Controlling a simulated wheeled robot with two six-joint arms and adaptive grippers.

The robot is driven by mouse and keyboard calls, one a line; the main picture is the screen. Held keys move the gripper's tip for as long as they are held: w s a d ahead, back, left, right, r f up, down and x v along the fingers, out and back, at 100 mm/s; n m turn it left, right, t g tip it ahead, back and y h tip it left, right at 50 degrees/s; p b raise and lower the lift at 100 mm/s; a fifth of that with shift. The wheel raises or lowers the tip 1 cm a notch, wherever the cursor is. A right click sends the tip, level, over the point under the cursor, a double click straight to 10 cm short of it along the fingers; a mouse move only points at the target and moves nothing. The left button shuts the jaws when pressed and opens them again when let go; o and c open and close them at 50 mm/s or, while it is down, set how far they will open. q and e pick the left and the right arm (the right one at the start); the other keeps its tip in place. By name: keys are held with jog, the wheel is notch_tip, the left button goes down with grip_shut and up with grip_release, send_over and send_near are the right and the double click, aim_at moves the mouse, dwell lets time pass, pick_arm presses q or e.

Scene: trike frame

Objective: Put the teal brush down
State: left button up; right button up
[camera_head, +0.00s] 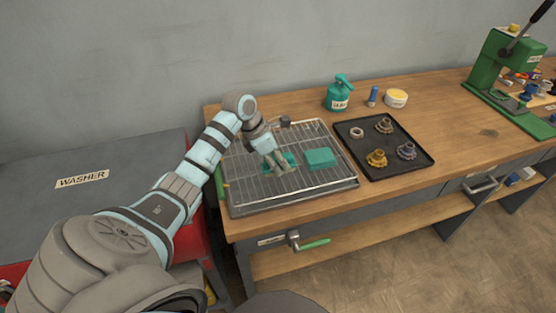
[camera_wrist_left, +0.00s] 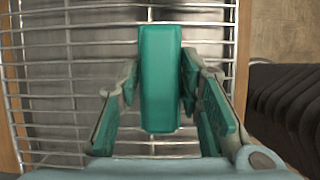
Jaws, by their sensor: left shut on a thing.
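My left gripper (camera_head: 279,166) is low over the wire rack tray (camera_head: 236,208) and points down. It is shut on the teal brush (camera_wrist_left: 160,80), which shows as a long teal block between the fingers in the left wrist view. In the head view the fingers partly cover the brush (camera_head: 291,157). I cannot tell whether the brush touches the wires. A separate teal block (camera_head: 320,158) lies on the rack just right of the gripper. My right gripper is not in view.
A black tray (camera_head: 390,170) with a ring and several gears stands right of the rack. A teal bottle (camera_head: 339,95), a small blue bottle (camera_head: 373,96) and a round yellow-white tub (camera_head: 396,98) stand behind. A green press (camera_head: 498,65) stands far right. The wooden bench between is clear.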

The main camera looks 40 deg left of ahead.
pick_arm(q)
jog(key=o, duration=1)
jog(key=shift+f, duration=0.1)
jog(key=shift+o, duration=0.2)
jog(key=shift+r+p, duration=0.3)
jog(key=v, duration=1.2)
jog(key=shift+f, duration=0.1)
